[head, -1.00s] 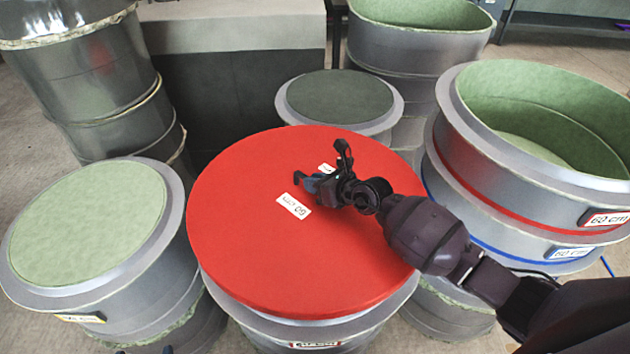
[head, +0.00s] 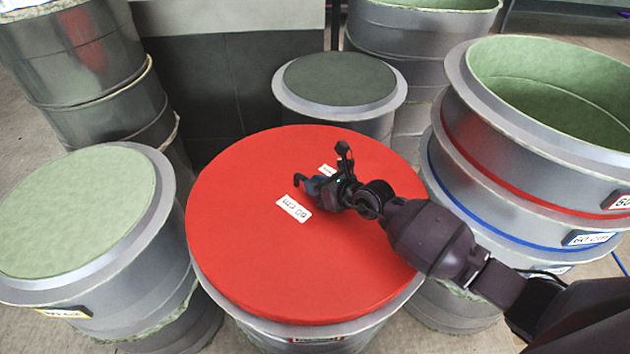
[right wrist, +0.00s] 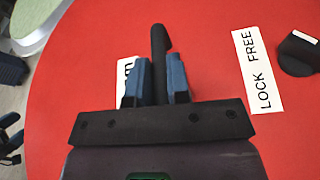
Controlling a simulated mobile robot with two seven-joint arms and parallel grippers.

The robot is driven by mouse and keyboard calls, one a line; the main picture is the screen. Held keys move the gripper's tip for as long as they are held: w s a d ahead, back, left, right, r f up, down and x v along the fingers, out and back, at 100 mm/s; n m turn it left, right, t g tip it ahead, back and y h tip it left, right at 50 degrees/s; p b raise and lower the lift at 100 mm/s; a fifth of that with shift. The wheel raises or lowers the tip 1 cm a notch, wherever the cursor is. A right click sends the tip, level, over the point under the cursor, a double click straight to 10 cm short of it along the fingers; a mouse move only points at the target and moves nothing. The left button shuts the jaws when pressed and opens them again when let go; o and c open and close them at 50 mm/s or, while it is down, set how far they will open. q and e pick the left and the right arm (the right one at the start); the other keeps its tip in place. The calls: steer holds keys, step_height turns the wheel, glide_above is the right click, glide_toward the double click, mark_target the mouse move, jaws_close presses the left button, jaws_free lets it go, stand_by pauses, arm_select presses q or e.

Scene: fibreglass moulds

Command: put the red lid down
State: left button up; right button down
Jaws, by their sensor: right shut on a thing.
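The red lid (head: 260,230) is a large flat red disc with white labels, held level over a grey round mould (head: 400,302) in the head view. The mould's rim shows below its front edge; I cannot tell whether they touch. My right gripper (head: 318,184) is above the middle of the lid, shut on the lid's dark handle. In the right wrist view the black handle bar (right wrist: 160,60) stands between the blue fingers (right wrist: 158,82). A "LOCK FREE" label (right wrist: 257,70) and a black knob-like part (right wrist: 298,53) lie to the right.
A mould with a pale green top (head: 75,215) stands close at left. A dark-topped mould (head: 340,80) stands behind. Stacked open moulds with red and blue bands (head: 500,185) stand close at right. Tall grey moulds (head: 80,70) stand at back left.

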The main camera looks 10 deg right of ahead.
steer(key=shift+f+b, duration=0.3)
steer(key=shift+f, duration=0.8)
steer(key=shift+f+b, duration=0.1)
steer(key=shift+b, duration=0.25)
arm_select(q)
steer(key=shift+w+d+f, duration=0.15)
steer(key=shift+w+f, duration=0.15)
steer(key=shift+w, duration=0.25)
steer(key=shift+s, duration=0.1)
steer(key=shift+s+f, duration=0.25)
arm_select(e)
steer(key=c, duration=1.1)
jaws_free()
steer(key=shift+f, duration=0.15)
